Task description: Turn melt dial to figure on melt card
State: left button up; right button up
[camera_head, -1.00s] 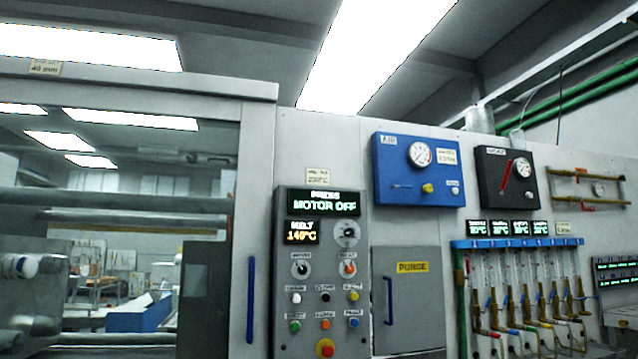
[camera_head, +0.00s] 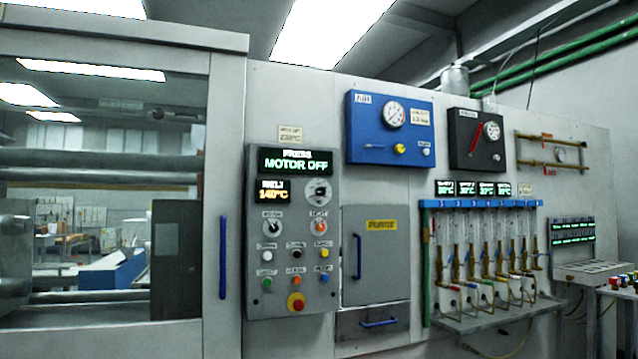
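The press control panel (camera_head: 256,220) is a grey upright box on the machine front, left of the picture's middle. Its top display (camera_head: 295,160) reads MOTOR OFF. Below it the melt display (camera_head: 272,190) reads about 140°C in orange. The melt dial (camera_head: 319,191), a round dark knob with a pale scale, sits right of that display. The melt card (camera_head: 290,134), a small pale card, is fixed above the panel; its small figure looks like 230°C but is blurred. Neither of my grippers shows.
A glazed press door with a blue handle (camera_head: 223,257) stands left of the panel. Right of it are the grey purge door (camera_head: 376,280), the blue air panel (camera_head: 360,128), a black panel (camera_head: 464,130) and a rack of flow tubes with a blue rail (camera_head: 480,204).

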aim_at(320, 191)
jog(key=i+l+u, duration=0.1)
jog(key=i+l, duration=0.35)
jog(key=i+l+u, duration=0.1)
jog(key=i+l, duration=0.3)
jog(key=l, duration=0.2)
